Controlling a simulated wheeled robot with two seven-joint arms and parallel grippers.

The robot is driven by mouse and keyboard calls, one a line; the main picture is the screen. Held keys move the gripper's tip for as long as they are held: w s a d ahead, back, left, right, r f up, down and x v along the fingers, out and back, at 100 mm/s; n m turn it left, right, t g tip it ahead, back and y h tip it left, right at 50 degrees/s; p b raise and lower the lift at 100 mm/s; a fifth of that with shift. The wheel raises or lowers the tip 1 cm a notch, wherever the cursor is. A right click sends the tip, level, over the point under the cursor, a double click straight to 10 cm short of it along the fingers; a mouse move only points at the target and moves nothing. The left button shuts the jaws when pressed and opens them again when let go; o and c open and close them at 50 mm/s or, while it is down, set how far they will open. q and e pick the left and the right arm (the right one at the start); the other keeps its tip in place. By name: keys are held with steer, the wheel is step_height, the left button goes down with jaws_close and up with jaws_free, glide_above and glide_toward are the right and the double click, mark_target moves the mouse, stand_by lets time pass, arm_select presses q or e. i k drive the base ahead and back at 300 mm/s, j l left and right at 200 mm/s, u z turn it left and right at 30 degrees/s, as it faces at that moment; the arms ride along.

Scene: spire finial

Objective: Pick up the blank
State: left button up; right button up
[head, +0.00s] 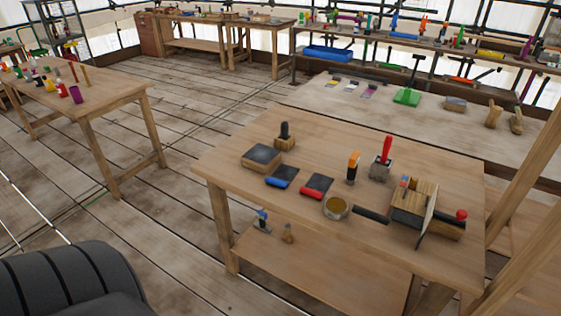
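Neither of my grippers is in the head view. I cannot tell for sure which object is the blank. A short dark bar (370,214) lies left of the block. A flat dark-topped block (262,156) lies at the left of the table. Behind it, a dark-handled tool stands in a small wooden block (285,142).
A round tin (336,208), a blue-edged pad (282,177), a red-edged pad (316,186), an orange-handled tool (353,166) and a red-handled tool in a grey block (382,160) crowd the near table. Its front left is clear. Another table (120,95) stands left across open floor.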

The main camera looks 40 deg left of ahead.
mark_target(284, 174)
steer(key=u, duration=1.15)
